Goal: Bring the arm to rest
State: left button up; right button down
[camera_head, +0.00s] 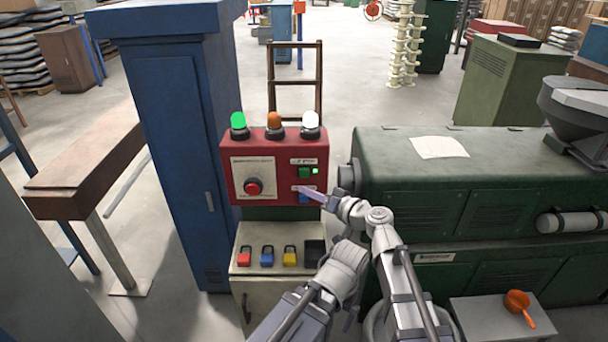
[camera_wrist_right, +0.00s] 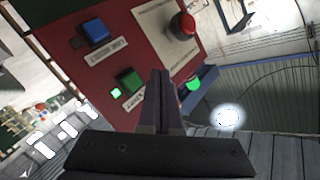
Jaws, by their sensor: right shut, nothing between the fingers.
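My right gripper (camera_head: 304,190) is in front of the red control panel (camera_head: 240,194), by the blue button (camera_head: 304,198), partly covering it in the head view. In the right wrist view my right gripper (camera_wrist_right: 160,72) is shut and empty, its fingers pointing at the panel (camera_wrist_right: 150,12). The blue button (camera_wrist_right: 95,32) and green button (camera_wrist_right: 131,80) are left of the fingers; the red knob (camera_wrist_right: 182,26) is above right. I cannot tell whether the fingertips touch the panel. My left arm is low in the middle of the head view; its fingers are mostly hidden.
Green, orange and white lamps top the panel; the green (camera_head: 238,123) and white (camera_head: 311,122) look lit. Padlocks (camera_head: 266,256) lie on a ledge below. A blue cabinet (camera_head: 180,150) stands left, a green machine (camera_head: 430,200) right. An orange-handled part (camera_head: 517,301) is at lower right.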

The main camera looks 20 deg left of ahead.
jog(key=s+d+f+g+h, duration=0.2)
jog(key=s+d+f+h, duration=0.2)
jog(key=d+f, duration=0.35)
jog(key=s+d+f+g+h, duration=0.2)
jog(key=s+d+f+h, duration=0.15)
jog(key=d+f, duration=0.35)
jog(key=s+d+f+m+g+h, duration=0.25)
jog(key=s+d, duration=0.25)
jog(key=d, duration=0.5)
jog(key=s+d+f+m+g+h, duration=0.15)
jog(key=s+d+h, duration=0.25)
jog(key=d, duration=0.6)
jog(key=s+a+f+n+h+b, duration=0.1)
jog(key=s+a+f+n+b, duration=0.2)
jog(key=s+a+f+b, duration=0.3)
jog(key=a+f+b, duration=0.4)
jog(key=a, duration=0.1)
jog(key=shift+f+h, duration=0.2)
jog(key=shift+h, duration=0.1)
